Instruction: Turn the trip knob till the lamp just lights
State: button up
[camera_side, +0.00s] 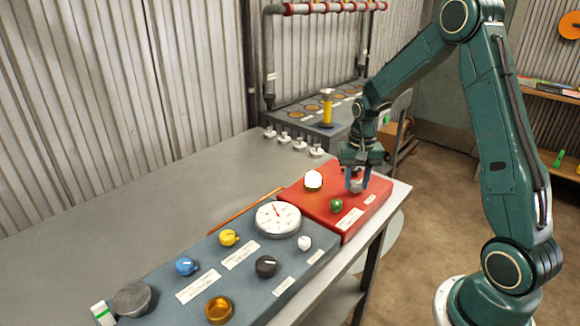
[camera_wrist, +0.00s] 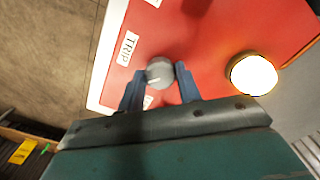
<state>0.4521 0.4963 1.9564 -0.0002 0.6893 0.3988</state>
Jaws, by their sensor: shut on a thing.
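The trip knob (camera_wrist: 160,72) is a grey round knob on the red box, next to a white label reading TRIP (camera_wrist: 128,50). My gripper (camera_wrist: 160,80) is shut on it, one blue finger on each side. In the side view my gripper (camera_side: 357,180) reaches down onto the knob (camera_side: 355,185), which is partly hidden by the fingers. The lamp (camera_side: 313,180) is a round dome in a brass ring on the red box (camera_side: 342,222). It shows bright white, and it also looks bright white in the wrist view (camera_wrist: 252,75).
An orange rod (camera_side: 245,211) lies behind the panel. The left of the bench is clear.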

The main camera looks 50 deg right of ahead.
aim_at(356, 183)
dwell(0.3)
jog(key=o, duration=1)
notch_tip(356, 183, up, 14)
dwell(0.5)
